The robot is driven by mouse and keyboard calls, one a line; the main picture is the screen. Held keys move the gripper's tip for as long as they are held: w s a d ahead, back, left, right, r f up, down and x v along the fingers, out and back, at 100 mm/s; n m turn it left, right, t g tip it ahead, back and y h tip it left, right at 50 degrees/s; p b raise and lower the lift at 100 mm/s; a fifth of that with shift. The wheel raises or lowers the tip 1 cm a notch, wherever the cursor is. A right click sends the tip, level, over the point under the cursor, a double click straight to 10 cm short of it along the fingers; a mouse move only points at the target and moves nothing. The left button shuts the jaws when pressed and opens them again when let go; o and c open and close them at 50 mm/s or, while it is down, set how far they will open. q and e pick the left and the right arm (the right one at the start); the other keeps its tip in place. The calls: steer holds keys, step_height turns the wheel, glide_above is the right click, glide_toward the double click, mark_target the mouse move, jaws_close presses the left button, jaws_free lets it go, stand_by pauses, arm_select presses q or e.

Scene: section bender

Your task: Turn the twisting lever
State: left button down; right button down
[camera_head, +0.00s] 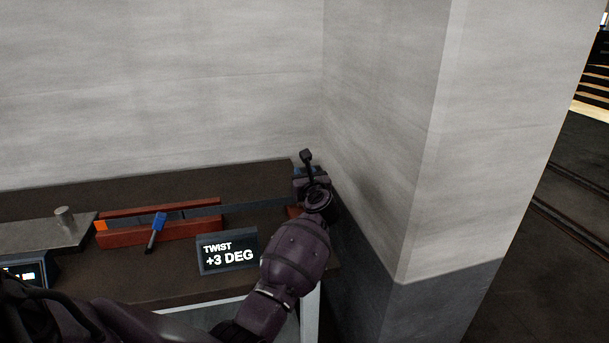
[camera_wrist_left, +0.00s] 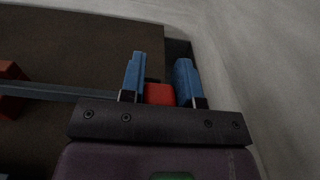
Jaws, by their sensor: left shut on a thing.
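My left gripper (camera_head: 310,176) is at the right end of the bench, by the wall corner. In the left wrist view its two blue fingers (camera_wrist_left: 160,72) stand on either side of a red part (camera_wrist_left: 160,94), taken as the twisting lever's grip. The gripper is shut on it; the arm and gripper hide most of the lever in the head view. A dark upright piece with a knobbed end (camera_head: 306,157) shows just beyond the gripper. A small display (camera_head: 228,252) reads "TWIST +3 DEG". My right gripper is not in view.
A long grey bar (camera_head: 205,209) runs along the bench through a red-brown vise (camera_head: 185,231) with a blue-topped clamp handle (camera_head: 158,224). A metal plate with a peg (camera_head: 65,218) and another display (camera_head: 28,272) are at left. A grey wall (camera_head: 385,140) stands close on the right.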

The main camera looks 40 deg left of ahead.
arm_select(q)
steer(key=shift+w+a+f+p, duration=0.15)
steer(key=shift+w+a+p, duration=0.1)
steer(key=shift+p, duration=0.15)
steer(key=c, duration=0.8)
jaws_free()
steer(key=shift+c, duration=0.2)
steer(key=v, duration=1)
steer(key=shift+s+d+r+p, duration=0.25)
steer(key=shift+s+r+p, duration=0.1)
steer(key=shift+p, duration=0.05)
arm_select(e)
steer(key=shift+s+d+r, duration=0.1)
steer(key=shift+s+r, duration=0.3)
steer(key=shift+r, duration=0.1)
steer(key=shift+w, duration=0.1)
